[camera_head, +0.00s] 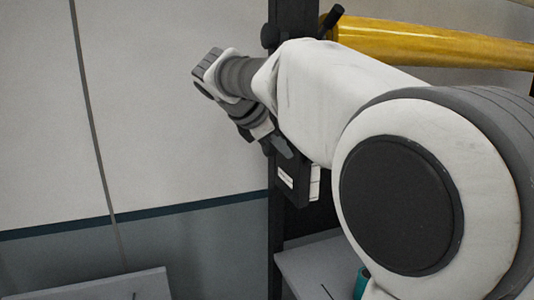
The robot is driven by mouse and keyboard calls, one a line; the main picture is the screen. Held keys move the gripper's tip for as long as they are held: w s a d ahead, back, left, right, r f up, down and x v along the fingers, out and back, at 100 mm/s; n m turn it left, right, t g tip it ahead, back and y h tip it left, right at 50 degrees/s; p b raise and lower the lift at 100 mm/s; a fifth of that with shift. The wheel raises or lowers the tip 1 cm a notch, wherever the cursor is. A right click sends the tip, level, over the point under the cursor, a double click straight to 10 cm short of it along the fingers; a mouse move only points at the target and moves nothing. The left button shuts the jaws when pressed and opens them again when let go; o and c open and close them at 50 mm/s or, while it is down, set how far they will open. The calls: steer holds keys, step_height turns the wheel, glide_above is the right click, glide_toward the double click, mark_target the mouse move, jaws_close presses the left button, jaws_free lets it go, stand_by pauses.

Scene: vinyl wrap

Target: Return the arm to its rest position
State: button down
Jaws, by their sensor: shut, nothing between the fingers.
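My white and grey arm (320,100) reaches from the large round joint at the right toward the middle of the view. Its far end bends at the wrist. My gripper (282,147) points down and to the right below the wrist, small and partly hidden by the arm. It is shut, and no object shows in it. It appears in front of a dark upright post (292,220); I cannot tell whether it touches it.
A yellow roll (430,45) lies across the upper right behind my arm. A black knob (331,20) and a dark box with a white label (295,182) are at the post. Grey surfaces (100,287) show at the bottom.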

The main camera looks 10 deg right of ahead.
steer(key=s+f+m+y+b, duration=0.2)
steer(key=s+f+m, duration=0.7)
steer(key=s, duration=0.5)
steer(key=s+f+m+y+b, duration=0.3)
steer(key=s+f+m+y, duration=0.2)
steer(key=s+f+m, duration=0.4)
steer(key=s+f, duration=0.3)
steer(key=s, duration=0.2)
steer(key=shift+f, duration=0.4)
